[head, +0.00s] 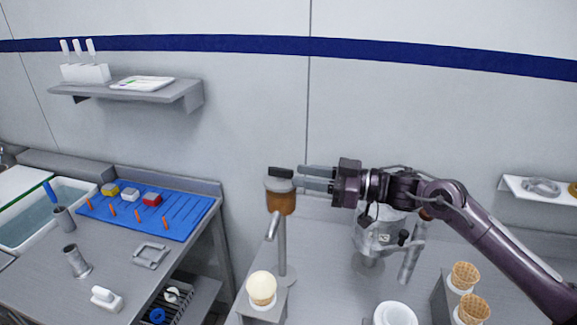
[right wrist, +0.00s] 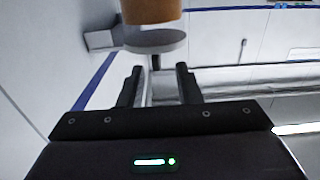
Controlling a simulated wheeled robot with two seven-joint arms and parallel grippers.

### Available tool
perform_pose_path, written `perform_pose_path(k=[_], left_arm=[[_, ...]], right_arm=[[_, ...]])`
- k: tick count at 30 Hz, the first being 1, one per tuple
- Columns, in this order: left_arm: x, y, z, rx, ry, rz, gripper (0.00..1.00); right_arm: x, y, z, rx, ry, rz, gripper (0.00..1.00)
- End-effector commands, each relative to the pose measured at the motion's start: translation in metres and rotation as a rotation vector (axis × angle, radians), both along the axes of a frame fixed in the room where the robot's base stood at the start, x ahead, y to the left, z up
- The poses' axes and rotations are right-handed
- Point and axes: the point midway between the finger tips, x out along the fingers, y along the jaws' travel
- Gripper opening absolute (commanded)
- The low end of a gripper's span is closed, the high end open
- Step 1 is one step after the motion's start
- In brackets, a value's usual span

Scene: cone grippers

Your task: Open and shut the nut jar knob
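The nut jar (head: 281,203) is a brown cylinder with a grey cap, held up on a metal post with a slanted spout. Its dark knob (head: 281,173) sits on top. My right gripper (head: 302,177) comes in from the right at knob height; its two fingers are apart, tips just short of the knob. In the right wrist view the jar (right wrist: 152,10) and a grey disc (right wrist: 155,42) appear ahead at the top. A small dark stem (right wrist: 156,62) shows between the open fingertips (right wrist: 159,70). I cannot see contact. My left gripper is out of view.
A cone with a pale scoop (head: 262,287) stands in a holder below the jar. A clear-topped machine (head: 378,238) is under my right arm. Empty cones (head: 465,276) and a white bowl (head: 394,314) are at the front right. A blue mat (head: 180,214) lies on the left counter.

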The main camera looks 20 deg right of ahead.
Motion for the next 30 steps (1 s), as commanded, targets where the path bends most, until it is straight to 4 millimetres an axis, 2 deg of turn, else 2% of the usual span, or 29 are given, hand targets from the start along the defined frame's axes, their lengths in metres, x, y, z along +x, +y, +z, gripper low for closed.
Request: perform_pose_path(k=[1, 9, 19, 26, 30], left_arm=[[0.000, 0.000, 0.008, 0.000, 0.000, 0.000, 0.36], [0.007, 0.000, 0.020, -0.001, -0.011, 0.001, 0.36], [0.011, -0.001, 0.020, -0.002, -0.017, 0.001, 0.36], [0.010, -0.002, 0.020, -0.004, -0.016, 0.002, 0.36], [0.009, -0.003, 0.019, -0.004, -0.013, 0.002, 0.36]], right_arm=[[0.005, 0.007, 0.005, 0.004, -0.001, 0.001, 0.31], [0.023, 0.033, 0.002, 0.001, 0.000, 0.000, 0.31], [0.025, 0.036, -0.001, -0.001, 0.002, 0.000, 0.31], [0.024, 0.036, -0.001, 0.000, 0.001, 0.000, 0.02], [0.024, 0.036, 0.000, 0.000, 0.001, -0.001, 0.00]])
